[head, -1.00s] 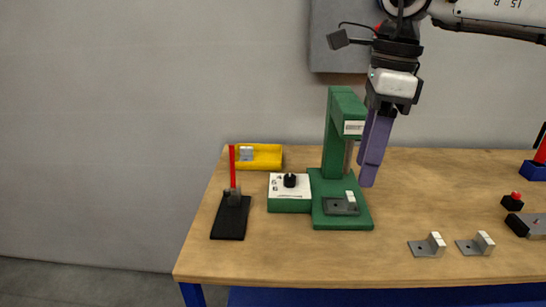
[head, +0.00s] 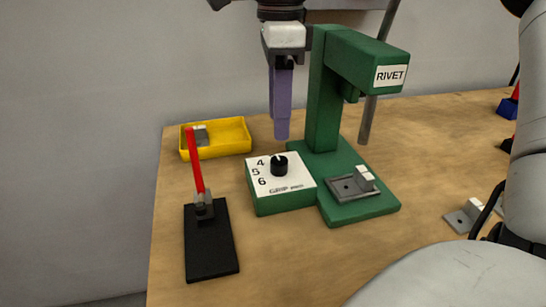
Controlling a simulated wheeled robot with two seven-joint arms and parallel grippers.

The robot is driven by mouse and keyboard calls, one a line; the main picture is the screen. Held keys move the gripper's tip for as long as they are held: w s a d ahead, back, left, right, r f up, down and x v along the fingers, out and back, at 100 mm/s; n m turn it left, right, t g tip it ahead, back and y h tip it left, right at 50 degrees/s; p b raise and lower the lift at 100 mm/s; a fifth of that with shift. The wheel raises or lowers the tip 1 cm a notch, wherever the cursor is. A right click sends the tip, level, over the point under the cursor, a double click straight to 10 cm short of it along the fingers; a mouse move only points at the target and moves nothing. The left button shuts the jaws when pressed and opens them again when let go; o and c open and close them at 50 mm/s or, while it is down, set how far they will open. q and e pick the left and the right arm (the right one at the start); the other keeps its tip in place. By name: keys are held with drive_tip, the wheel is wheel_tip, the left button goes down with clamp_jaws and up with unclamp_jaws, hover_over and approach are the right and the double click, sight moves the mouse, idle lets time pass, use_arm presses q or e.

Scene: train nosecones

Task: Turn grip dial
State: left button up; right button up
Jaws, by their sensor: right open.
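The grip dial (head: 279,166) is a black round knob on the white top of a green box (head: 285,200). The numbers 4, 5 and 6 run down its left side. A small pale mark shows near the top of the knob; I cannot tell exactly which number it faces. My right gripper (head: 282,132) hangs with its purple fingers pointing down, above and behind the dial in the picture, apart from it. It is open, though its fingers nearly overlap from this angle, and holds nothing. My left gripper is not in view.
The green rivet press (head: 322,110) stands right of the dial, a metal bracket (head: 364,178) on its base. A red lever (head: 195,160) on a black plate (head: 210,250) and a yellow tray (head: 225,140) stand left. My arm covers the lower right.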

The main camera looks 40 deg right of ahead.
sight(278, 161)
wheel_tip(278, 161, down, 9)
drive_tip(key=shift+r+b, duration=0.1)
drive_tip(key=shift+b, duration=0.2)
drive_tip(key=c, duration=1.1)
drive_tip(key=shift+o, duration=0.2)
drive_tip(key=n, duration=0.3)
drive_tip(key=shift+n, duration=2.3)
